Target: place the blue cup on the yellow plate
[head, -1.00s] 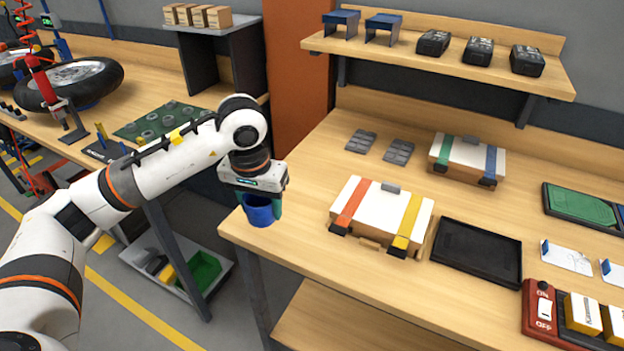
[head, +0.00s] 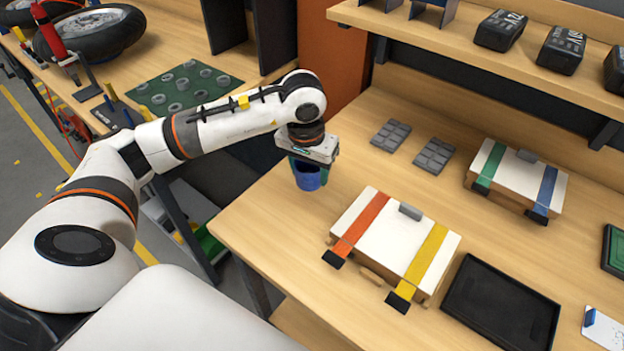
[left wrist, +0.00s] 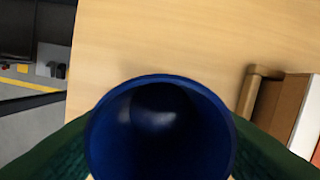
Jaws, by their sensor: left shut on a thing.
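The blue cup (head: 308,177) is upright in my left gripper (head: 307,167), over the near left part of the wooden bench. In the left wrist view the open mouth of the blue cup (left wrist: 160,130) fills the lower middle, with a green finger (left wrist: 262,152) on each side of it. My left gripper is shut on the cup. I cannot tell how high the cup's base is above the bench top. No yellow plate shows in either view. My right gripper is not in view.
A white-topped box (head: 384,238) with orange and yellow straps stands right of the cup. Two grey moulded pieces (head: 391,135) and another strapped box (head: 516,180) lie farther back. A shelf (head: 470,62) overhangs the back.

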